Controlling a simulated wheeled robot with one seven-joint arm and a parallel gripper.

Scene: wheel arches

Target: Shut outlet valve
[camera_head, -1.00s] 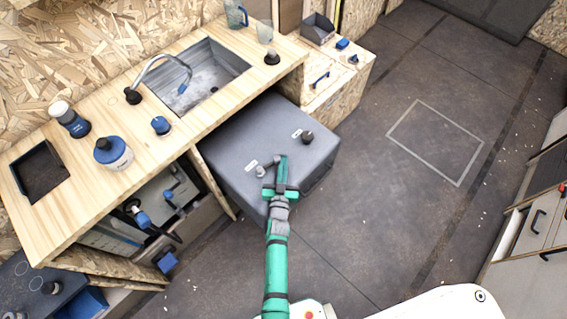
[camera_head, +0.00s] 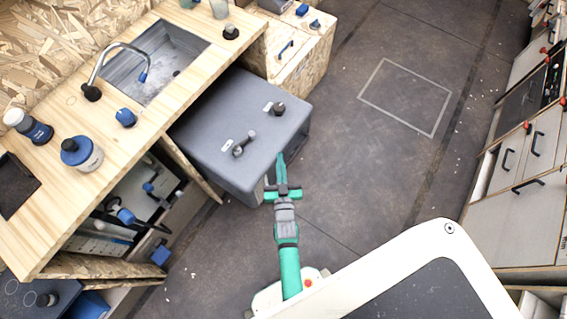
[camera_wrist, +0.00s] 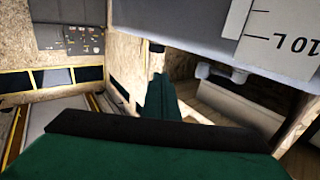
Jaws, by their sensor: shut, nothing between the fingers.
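The grey tank (camera_head: 235,125) stands half under the wooden counter. On its top are a dark grey lever handle (camera_head: 244,144) beside a small white label and a round black knob (camera_head: 278,108) beside another label. I cannot read the labels, so which one is the outlet valve is unclear. My green gripper (camera_head: 281,163) is shut and empty, by the tank's front right edge and apart from the lever. In the wrist view, the green fingers (camera_wrist: 163,98) are close together, and the tank's side with a "10 L" scale (camera_wrist: 275,30) shows at upper right.
The counter (camera_head: 190,100) holds a sink (camera_head: 155,60) with a faucet and several blue-topped items. An open cabinet with blue-handled fittings (camera_head: 125,215) lies below it. Drawers (camera_head: 530,165) line the right. The floor (camera_head: 350,180) between is clear.

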